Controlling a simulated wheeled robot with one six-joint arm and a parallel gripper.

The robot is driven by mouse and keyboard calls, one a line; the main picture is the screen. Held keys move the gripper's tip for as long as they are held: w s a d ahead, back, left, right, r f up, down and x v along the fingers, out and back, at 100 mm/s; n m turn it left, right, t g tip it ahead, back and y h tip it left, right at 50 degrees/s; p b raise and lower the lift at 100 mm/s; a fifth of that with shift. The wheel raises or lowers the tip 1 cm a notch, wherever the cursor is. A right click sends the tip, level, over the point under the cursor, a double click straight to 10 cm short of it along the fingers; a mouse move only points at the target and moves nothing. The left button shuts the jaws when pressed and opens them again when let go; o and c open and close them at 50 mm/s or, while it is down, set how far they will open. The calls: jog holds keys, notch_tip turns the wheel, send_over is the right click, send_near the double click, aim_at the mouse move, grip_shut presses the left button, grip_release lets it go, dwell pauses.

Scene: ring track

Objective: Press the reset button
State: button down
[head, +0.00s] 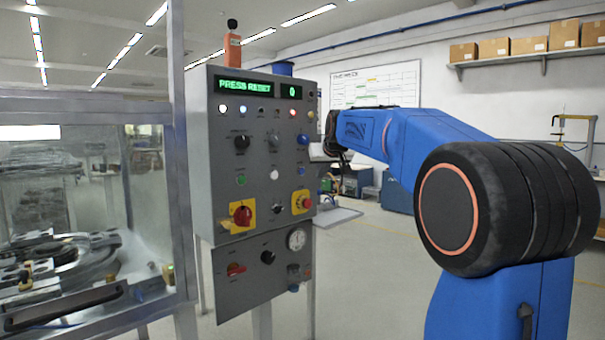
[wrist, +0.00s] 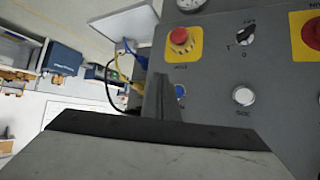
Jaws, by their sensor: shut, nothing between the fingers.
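The grey control panel (head: 258,125) stands left of centre in the head view; its green display (head: 243,86) reads "PRESS RESET" and "0". I cannot read which button is labelled reset. A blue button (wrist: 180,90) shows in the wrist view just right of my gripper fingers (wrist: 164,92), partly beside them. A white button (wrist: 243,96) is further right, and a red mushroom button on yellow (wrist: 182,38) is above. My gripper (head: 328,135) is shut and empty, near the panel's right edge in the head view. Whether it touches the panel I cannot tell.
A glass-walled machine enclosure (head: 60,200) stands left of the panel. A lower panel with a gauge (head: 296,240) hangs below it. The panel also carries a red rotary switch on yellow (head: 242,214) and black knobs (head: 242,142). Open floor lies to the right.

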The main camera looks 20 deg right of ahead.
jog(key=shift+w+a, duration=0.3)
jog(key=shift+w, duration=0.45)
jog(key=shift+w+a, duration=0.25)
jog(key=shift+w, duration=0.55)
jog(key=shift+w+a, duration=0.3)
jog(key=shift+w, duration=0.45)
jog(key=shift+w, duration=0.1)
jog(key=shift+w+a, duration=0.15)
jog(key=shift+w, duration=0.15)
jog(key=shift+w+a, duration=0.15)
jog(key=shift+w, duration=0.25)
dwell(1.1)
jog(key=shift+s, duration=0.15)
jog(key=shift+s+d, duration=0.3)
jog(key=shift+s, duration=0.35)
jog(key=shift+s, duration=0.1)
jog(key=s, duration=0.1)
jog(key=s+d, duration=0.1)
jog(key=s, duration=0.2)
jog(key=shift+s+d, duration=0.25)
jog(key=shift+d, duration=0.1)
dwell(0.3)
